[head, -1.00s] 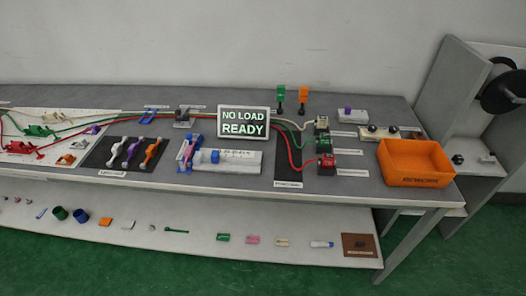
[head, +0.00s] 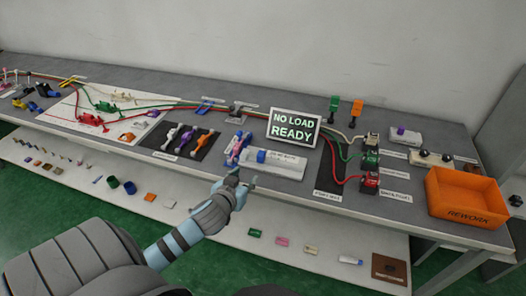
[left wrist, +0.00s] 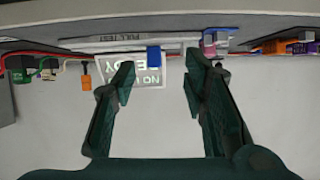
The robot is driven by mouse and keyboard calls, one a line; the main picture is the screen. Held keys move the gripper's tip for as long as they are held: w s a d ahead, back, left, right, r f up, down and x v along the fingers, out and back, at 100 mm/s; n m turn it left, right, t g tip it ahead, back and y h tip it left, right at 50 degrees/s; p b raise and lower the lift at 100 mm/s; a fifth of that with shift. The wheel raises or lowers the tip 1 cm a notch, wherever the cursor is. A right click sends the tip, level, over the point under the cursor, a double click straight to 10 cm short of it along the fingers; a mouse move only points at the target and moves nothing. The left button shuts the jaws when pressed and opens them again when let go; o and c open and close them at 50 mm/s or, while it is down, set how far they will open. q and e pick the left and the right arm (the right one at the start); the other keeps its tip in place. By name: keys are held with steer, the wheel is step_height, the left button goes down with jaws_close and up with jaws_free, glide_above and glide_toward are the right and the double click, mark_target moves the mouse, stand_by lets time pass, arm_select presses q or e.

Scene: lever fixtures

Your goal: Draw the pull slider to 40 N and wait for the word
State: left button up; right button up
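The pull-test fixture (head: 283,171) is a pale block on the bench with a blue slider (head: 261,156) at its left part. A blue and pink clamp piece (head: 237,147) stands at its left end. The display (head: 295,128) behind it reads "NO LOAD READY". My left gripper (head: 240,180) is in front of the fixture, near the bench's front edge, apart from the slider. In the left wrist view, which is upside down, its fingers (left wrist: 158,83) are spread and empty. The blue slider (left wrist: 154,58) shows beyond, between them. My right gripper is not in view.
An orange "REWORK" bin (head: 463,204) stands at the right end. Red, green and white lever fixtures (head: 370,160) sit right of the display. A dark mat (head: 180,140) with several clamps lies to the left. The lower shelf (head: 330,254) carries small parts.

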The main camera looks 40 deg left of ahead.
mark_target(260, 156)
arm_select(q)
steer(key=shift+t, duration=0.3)
steer(key=w+a+b, duration=0.1)
steer(key=w, duration=0.3)
steer(key=w+a+f+b, duration=0.1)
steer(key=w, duration=0.3)
steer(key=w+a+b, duration=0.1)
steer(key=w, duration=0.3)
steer(key=shift+a+f+b, duration=0.15)
steer(key=shift+f+b, duration=0.2)
steer(key=shift+f, duration=0.05)
steer(key=shift+w+a+f, duration=0.1)
steer(key=shift+w+a, duration=0.05)
steer(key=shift+w, duration=0.35)
steer(key=shift+c, duration=0.2)
